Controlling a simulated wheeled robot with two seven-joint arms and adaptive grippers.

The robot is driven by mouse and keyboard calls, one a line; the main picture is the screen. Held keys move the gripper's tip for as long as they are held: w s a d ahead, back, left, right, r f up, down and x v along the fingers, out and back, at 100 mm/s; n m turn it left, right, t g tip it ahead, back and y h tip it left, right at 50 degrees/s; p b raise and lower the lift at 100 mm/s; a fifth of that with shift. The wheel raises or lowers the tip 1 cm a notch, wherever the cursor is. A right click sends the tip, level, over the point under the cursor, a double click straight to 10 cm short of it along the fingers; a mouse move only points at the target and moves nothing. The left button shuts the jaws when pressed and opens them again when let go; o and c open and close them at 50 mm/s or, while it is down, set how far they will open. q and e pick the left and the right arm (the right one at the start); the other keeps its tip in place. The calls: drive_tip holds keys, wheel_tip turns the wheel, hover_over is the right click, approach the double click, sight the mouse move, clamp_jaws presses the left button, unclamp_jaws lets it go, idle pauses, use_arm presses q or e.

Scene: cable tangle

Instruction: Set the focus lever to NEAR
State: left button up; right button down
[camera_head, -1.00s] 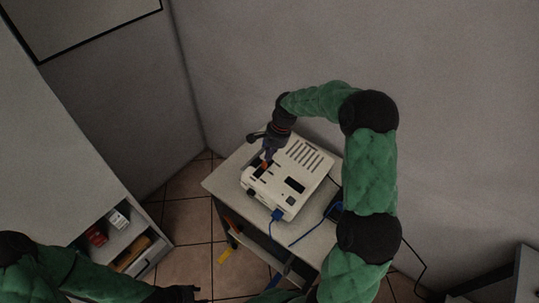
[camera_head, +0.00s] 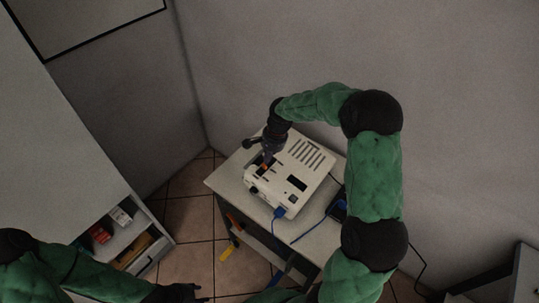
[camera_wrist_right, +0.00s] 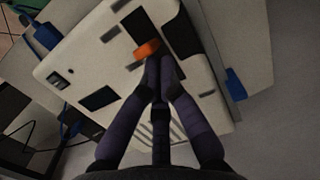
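The white projector-like device (camera_head: 283,190) sits on a small table. Its orange focus lever (camera_wrist_right: 147,48) shows in the wrist view beside a dark recess in the top face; in the head view only a small bit of orange shows near my right gripper (camera_head: 268,157). In the wrist view my right gripper (camera_wrist_right: 161,65) has its fingertips together, right at the lever's edge; I cannot tell whether they touch it. No NEAR marking is readable. My left gripper (camera_head: 185,292) is low in the head view, away from the table, too dark to read.
A blue plug (camera_head: 280,212) with a cable is at the device's front edge. A dark blue-edged item (camera_head: 338,208) lies on the table (camera_head: 222,178) to the right. A shelf unit (camera_head: 140,240) with several items stands at left. Walls rise behind the table.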

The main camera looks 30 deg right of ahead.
drive_tip(key=shift+s+a+f, duration=0.1)
drive_tip(key=shift+s+a, duration=0.15)
drive_tip(key=shift+a, duration=0.3)
drive_tip(key=shift+s+a, duration=0.2)
drive_tip(key=shift+a, duration=0.35)
drive_tip(key=shift+d+f, duration=0.1)
